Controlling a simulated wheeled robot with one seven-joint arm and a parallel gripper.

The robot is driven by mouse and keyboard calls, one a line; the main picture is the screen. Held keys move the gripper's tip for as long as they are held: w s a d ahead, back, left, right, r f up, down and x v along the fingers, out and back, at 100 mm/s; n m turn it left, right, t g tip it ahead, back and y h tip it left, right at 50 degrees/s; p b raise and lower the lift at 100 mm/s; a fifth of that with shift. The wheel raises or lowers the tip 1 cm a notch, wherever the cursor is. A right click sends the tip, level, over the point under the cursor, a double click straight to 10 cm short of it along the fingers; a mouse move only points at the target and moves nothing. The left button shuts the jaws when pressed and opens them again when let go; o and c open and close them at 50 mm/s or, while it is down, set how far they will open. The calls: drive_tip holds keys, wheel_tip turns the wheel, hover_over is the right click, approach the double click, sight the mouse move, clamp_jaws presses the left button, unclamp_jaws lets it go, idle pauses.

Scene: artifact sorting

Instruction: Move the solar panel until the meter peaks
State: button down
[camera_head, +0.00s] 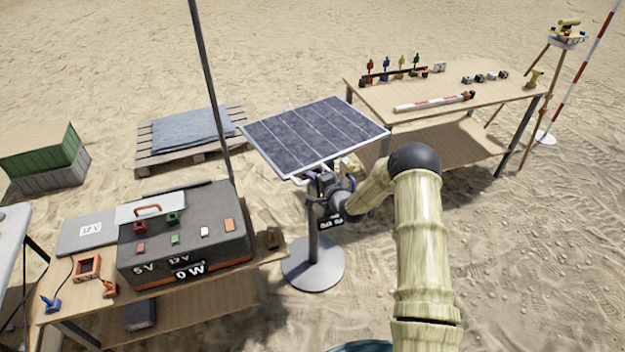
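The solar panel (313,133) is a dark blue framed panel, tilted on a grey post with a round base (313,263) standing on the sand. The meter display (190,271) reads "0 W" on the front of a grey and orange box (185,238) on the left table. My gripper (322,183) is at the near lower edge of the panel, beside the top of the post. The panel edge and my wrist partly hide its fingers, so I cannot tell whether it is open or shut, or whether it touches the panel.
The left table (215,300) stands close to the post. A right table (430,88) with small tools and a red-white rod (433,102) stands behind my arm. A pallet (180,150) and stacked crates (45,160) are at the back left. Open sand lies at the right front.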

drive_tip(key=shift+w+d+r+m+b, duration=0.15)
drive_tip(key=shift+r+m+b, duration=0.2)
drive_tip(key=shift+r, duration=0.35)
drive_tip(key=shift+d+r+m+b, duration=0.15)
drive_tip(key=shift+r+m+b, duration=0.1)
drive_tip(key=shift+r+m, duration=0.35)
drive_tip(key=shift+r, duration=0.1)
drive_tip(key=c, duration=1.5)
unclamp_jaws()
drive_tip(key=shift+d, duration=0.1)
drive_tip(key=b+v, duration=0.4)
drive_tip(key=v, duration=1.3)
drive_tip(key=shift+d, duration=0.25)
